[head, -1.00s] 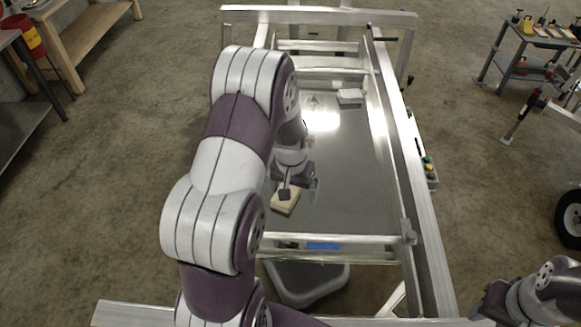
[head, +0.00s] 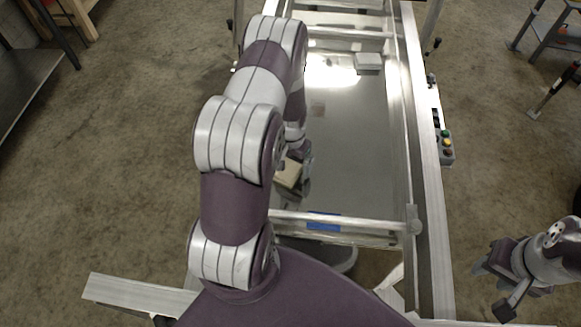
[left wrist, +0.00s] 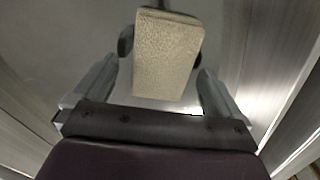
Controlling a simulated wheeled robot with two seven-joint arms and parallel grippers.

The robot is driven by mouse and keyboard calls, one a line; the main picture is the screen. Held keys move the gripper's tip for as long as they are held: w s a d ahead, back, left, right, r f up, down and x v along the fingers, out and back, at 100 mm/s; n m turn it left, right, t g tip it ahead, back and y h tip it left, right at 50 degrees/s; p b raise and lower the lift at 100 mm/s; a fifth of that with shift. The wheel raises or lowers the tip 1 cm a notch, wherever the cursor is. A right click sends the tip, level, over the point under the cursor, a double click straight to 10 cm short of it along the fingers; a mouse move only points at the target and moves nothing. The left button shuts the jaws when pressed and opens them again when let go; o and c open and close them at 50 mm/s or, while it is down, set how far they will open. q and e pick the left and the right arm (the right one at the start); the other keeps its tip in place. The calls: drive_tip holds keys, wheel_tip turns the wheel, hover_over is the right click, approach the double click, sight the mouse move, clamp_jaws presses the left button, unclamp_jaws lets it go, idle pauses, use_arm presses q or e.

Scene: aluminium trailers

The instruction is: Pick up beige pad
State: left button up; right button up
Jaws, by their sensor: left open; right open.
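The beige pad (head: 288,173) lies near the front end of the trailer's grey bed, partly hidden by my left arm in the head view. My left gripper (head: 298,162) is at the pad, pointing down, and its fingers are mostly hidden there. In the left wrist view the pad (left wrist: 166,58) is a rough beige block, with the open fingers of my left gripper (left wrist: 160,72) on either side. A gap shows beside it; I cannot tell whether any finger touches it. My right gripper (head: 492,288) is open and empty, at the lower right, outside the trailer.
The trailer's aluminium side rail (head: 415,120) and front crossbar (head: 345,223) border the bed. Blue tape (head: 323,222) is by the crossbar. A white box (head: 368,63) lies at the back right of the bed. A button box (head: 446,146) hangs outside the right rail.

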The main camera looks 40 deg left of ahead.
sight(292, 167)
use_arm(q)
drive_tip(key=shift+f, duration=0.3)
drive_tip(key=shift+s+r, duration=0.15)
drive_tip(key=shift+s, duration=0.25)
drive_tip(key=shift+s+r, duration=0.1)
drive_tip(key=shift+s, duration=0.05)
drive_tip(key=c, duration=1.2)
drive_tip(key=r, duration=0.4)
drive_tip(key=shift+w+d+r, duration=0.15)
drive_tip(key=shift+w+d, duration=0.15)
drive_tip(key=d+r, duration=0.2)
drive_tip(key=d, duration=0.1)
drive_tip(key=d+r, duration=0.2)
drive_tip(key=d, duration=0.2)
drive_tip(key=d+r, duration=0.2)
drive_tip(key=d, duration=0.2)
drive_tip(key=shift+s+r, duration=0.1)
drive_tip(key=shift+r, duration=0.15)
